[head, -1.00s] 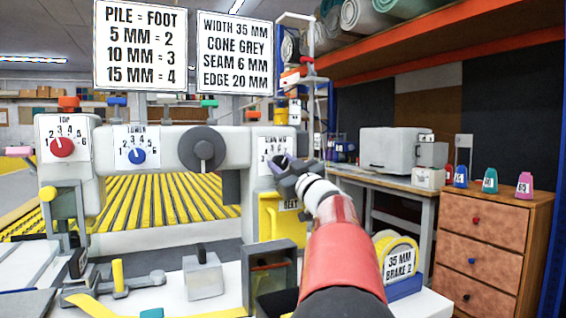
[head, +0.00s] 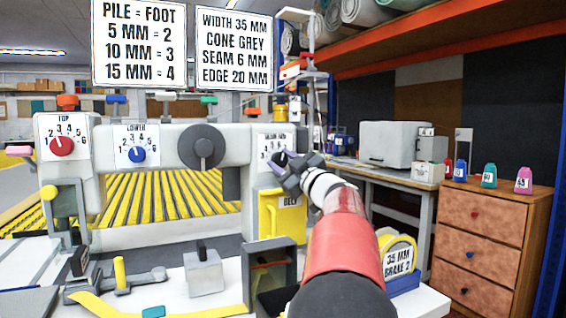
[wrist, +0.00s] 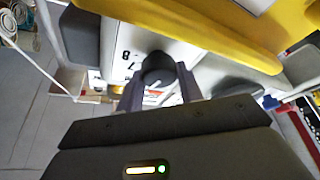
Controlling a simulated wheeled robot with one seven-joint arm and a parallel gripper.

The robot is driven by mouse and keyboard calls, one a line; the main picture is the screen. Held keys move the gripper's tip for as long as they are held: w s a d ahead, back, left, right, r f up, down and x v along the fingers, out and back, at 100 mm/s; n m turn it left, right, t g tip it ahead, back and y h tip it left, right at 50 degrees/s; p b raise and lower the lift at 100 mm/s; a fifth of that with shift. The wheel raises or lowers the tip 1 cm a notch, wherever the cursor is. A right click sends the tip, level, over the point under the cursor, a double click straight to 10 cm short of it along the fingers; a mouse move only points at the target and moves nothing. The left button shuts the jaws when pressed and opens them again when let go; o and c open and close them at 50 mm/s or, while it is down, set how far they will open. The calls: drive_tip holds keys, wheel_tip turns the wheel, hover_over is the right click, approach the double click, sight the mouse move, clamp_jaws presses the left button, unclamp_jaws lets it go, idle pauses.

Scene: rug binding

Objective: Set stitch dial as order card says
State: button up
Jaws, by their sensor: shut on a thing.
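The stitch dial's plate (head: 267,146) is on the right end of the machine's white head, with numerals and a top label too small to read surely. My gripper (head: 284,164) is at this plate and covers its lower right part. In the wrist view, my gripper (wrist: 158,85) is shut on the dark round dial knob (wrist: 157,66), with one finger on each side. A 7 and an 8 show on the plate beside it; the pointer's setting is hidden. The order card (head: 235,48) reads width 35 mm, cone grey, seam 6 mm, edge 20 mm.
A TOP dial (head: 62,146) with a red knob and a LOWER dial (head: 137,154) with a blue knob are farther left. A yellow belt cover (head: 284,222) sits just below my gripper. A yellow 35 mm roll (head: 398,258) stands right of my arm.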

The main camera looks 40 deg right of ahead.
drive_tip(key=o, duration=1)
drive_tip(key=shift+s, duration=0.1)
drive_tip(key=b+v, duration=0.1)
drive_tip(key=v, duration=0.6)
drive_tip(key=shift+s+f, duration=0.1)
drive_tip(key=shift+s, duration=0.15)
